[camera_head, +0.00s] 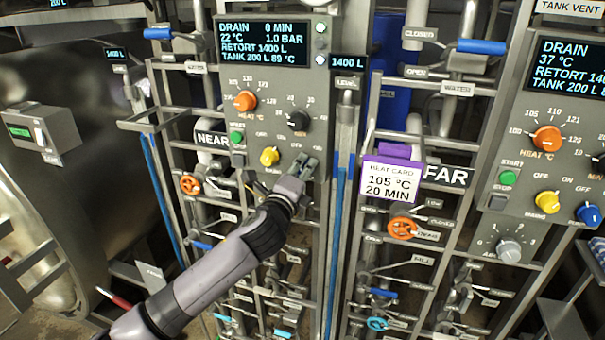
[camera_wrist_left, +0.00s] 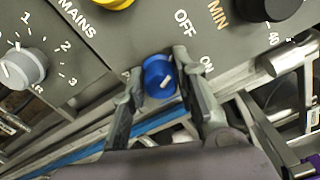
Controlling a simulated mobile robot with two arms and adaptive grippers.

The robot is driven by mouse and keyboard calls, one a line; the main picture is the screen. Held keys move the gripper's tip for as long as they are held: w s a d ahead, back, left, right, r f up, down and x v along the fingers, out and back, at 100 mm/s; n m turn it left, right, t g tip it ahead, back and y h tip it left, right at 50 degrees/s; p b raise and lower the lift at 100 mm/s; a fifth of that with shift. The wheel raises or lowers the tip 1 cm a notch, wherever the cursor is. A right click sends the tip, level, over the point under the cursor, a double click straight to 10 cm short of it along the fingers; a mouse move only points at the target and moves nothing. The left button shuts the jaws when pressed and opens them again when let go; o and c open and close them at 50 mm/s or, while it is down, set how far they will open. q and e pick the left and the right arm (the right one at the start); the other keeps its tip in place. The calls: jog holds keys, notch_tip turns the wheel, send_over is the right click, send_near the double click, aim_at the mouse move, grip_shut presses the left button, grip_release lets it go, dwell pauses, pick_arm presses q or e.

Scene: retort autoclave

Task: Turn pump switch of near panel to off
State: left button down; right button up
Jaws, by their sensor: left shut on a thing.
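The near panel (camera_head: 265,135) is grey, with a lit display at its top. My left gripper (camera_head: 303,165) is at the panel's lower right and hides the pump switch in the head view. In the left wrist view the pump switch is a blue knob (camera_wrist_left: 160,76) between the two fingers of my left gripper (camera_wrist_left: 165,95), which is shut on it. Printed OFF and ON marks stand near the knob. A short white line shows on the knob; I cannot tell surely which mark it is set to. My right gripper is in neither view.
The yellow mains knob (camera_head: 269,156) is just left of my gripper, with a black minutes knob (camera_head: 298,120) above. A grey numbered knob (camera_wrist_left: 22,68) shows in the wrist view. Pipes, valves and a purple-edged heat card (camera_head: 391,181) are to the right, before the far panel (camera_head: 530,170).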

pick_arm(q)
jog(key=shift+n, duration=0.6)
jog(key=c, duration=1.3)
grip_release()
jog(key=v, duration=1.2)
